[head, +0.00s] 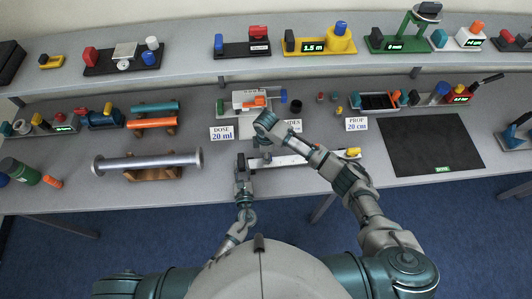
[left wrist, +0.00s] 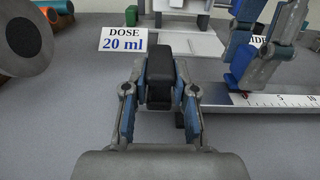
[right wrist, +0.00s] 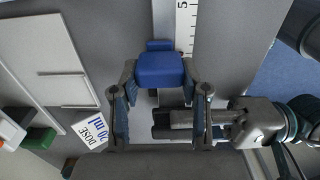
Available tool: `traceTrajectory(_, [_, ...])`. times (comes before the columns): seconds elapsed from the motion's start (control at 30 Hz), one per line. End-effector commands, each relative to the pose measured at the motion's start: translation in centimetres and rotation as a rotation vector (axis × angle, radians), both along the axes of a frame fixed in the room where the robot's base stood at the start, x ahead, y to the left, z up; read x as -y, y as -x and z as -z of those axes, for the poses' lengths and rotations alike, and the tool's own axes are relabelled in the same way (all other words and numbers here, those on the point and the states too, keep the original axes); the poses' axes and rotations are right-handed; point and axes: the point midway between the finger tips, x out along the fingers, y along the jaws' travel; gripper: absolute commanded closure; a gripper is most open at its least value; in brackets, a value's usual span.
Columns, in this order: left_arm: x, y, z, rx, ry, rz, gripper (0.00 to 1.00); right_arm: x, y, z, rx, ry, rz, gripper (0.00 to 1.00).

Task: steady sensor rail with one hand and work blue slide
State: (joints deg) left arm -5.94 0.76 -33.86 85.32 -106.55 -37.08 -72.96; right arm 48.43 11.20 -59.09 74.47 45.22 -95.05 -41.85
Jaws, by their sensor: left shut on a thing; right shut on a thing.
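The sensor rail (head: 308,158) is a pale ruler-like bar lying near the front middle of the table. Its numbered scale shows in the left wrist view (left wrist: 285,100) and the right wrist view (right wrist: 186,28). My left gripper (head: 244,166) is shut on the black block (left wrist: 160,78) at the rail's left end. My right gripper (head: 258,148) reaches down over the rail and is shut on the blue slide (right wrist: 160,70), near the left end of the scale. The slide also shows in the left wrist view (left wrist: 239,66). In the head view the right arm hides it and part of the rail.
A dose card (head: 221,133) and a white device (head: 250,101) stand behind the rail. A silver pipe (head: 147,160) rests on a wooden cradle to the left. A black mat (head: 430,143) lies to the right. A yellow part (head: 352,152) sits at the rail's right end.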

Motion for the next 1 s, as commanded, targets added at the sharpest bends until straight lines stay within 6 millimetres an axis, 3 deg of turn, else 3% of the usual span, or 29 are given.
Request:
traceTrajectory(0.13, [0.1, 0.0, -0.1, 0.002, 0.001, 0.001, 1.0, 1.1, -0.2, 0.0, 0.003, 0.001, 0.004, 1.0])
traceTrajectory(0.33, [0.0, 0.0, -0.1, 0.002, 0.0, 0.0, 1.0, 4.6, -0.3, 0.0, 0.004, 0.003, 0.007, 1.0])
traceTrajectory(0.67, [0.0, 0.0, -0.1, 0.002, -0.001, 0.0, 1.0, 5.2, -0.3, 0.0, 0.004, 0.003, 0.005, 1.0])
traceTrajectory(0.7, [0.0, 0.0, -0.1, 0.002, -0.001, 0.0, 1.0, 5.2, -0.3, 0.0, 0.004, 0.002, 0.005, 0.53])
traceTrajectory(0.8, [0.0, 0.0, -0.1, 0.002, 0.0, 0.0, 1.0, 5.1, -0.3, 0.0, 0.004, 0.002, 0.004, 0.29])
traceTrajectory(1.0, [0.0, 0.0, -0.1, 0.002, 0.0, 0.0, 1.0, 5.1, -0.2, 0.0, 0.003, 0.001, 0.003, 0.29])
